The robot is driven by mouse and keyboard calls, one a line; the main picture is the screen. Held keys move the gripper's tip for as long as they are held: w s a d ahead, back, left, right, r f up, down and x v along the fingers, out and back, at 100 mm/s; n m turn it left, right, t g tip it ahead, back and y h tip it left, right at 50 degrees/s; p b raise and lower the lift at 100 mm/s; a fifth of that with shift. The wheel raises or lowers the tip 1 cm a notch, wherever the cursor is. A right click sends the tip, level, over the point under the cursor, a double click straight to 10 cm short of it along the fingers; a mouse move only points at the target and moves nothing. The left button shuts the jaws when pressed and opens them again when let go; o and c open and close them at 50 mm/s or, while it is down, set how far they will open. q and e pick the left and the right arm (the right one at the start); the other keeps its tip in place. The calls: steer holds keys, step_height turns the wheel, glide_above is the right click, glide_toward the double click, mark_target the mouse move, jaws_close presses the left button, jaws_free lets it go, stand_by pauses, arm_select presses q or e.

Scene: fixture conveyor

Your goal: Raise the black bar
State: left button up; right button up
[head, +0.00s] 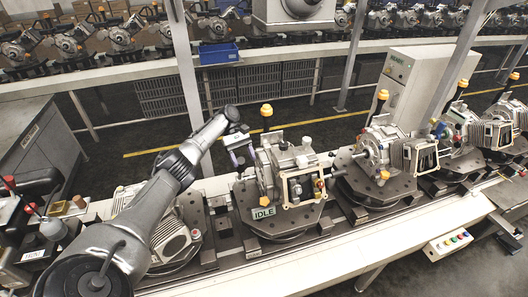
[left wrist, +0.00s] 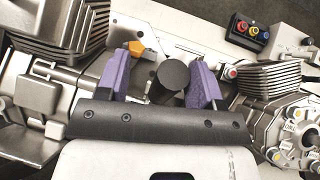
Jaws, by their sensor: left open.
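My left gripper (head: 241,154) is open at the left side of the middle fixture, which bears the IDLE sign. In the left wrist view its two purple-padded fingers (left wrist: 163,78) stand apart. A dark, round-ended bar (left wrist: 174,75) shows between them, seen nearly end-on, closer to the right finger. It looks like the black bar. I cannot tell whether either finger touches it. In the head view I cannot make out this bar clearly near the gripper. My right gripper is not in view.
A metal engine housing (head: 297,186) sits on the middle fixture, with an orange knob (head: 266,110) above it. More housings stand on the conveyor (head: 255,278) to both sides. A button box (head: 448,244) is at the front right. A blue bin (head: 219,53) stands behind.

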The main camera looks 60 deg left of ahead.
arm_select(q)
steer(key=w+d+r, duration=0.4)
steer(key=d+r, duration=0.2)
steer(key=d, duration=0.3)
steer(key=shift+w, duration=0.2)
stand_by(0.5)
